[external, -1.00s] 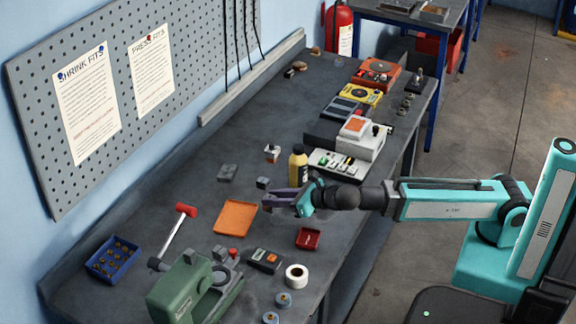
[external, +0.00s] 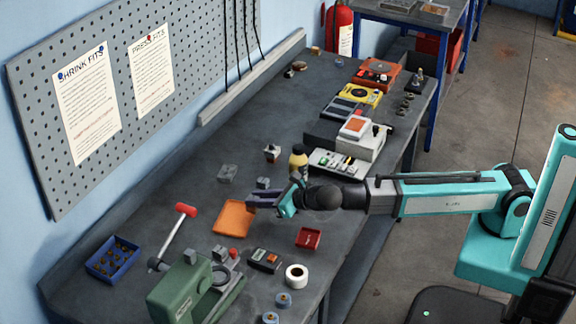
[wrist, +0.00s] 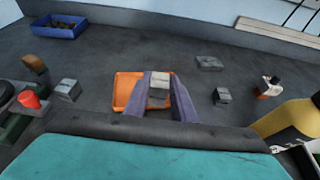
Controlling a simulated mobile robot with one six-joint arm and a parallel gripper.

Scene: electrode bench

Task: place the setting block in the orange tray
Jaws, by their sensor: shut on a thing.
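My gripper (external: 252,202) is shut on a small grey block, the setting block (wrist: 158,84), which sits between the purple fingers in the wrist view. In the external view the fingers hide most of the block. The orange tray (external: 233,218) lies flat on the bench, just left of and below the fingertips in the external view. In the wrist view the tray (wrist: 124,90) shows behind and to the left of the held block, partly hidden by the fingers. I cannot tell the exact height of the block above the tray.
A small grey cube (wrist: 222,96) and a flat grey block (wrist: 209,63) lie right of the tray in the wrist view.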

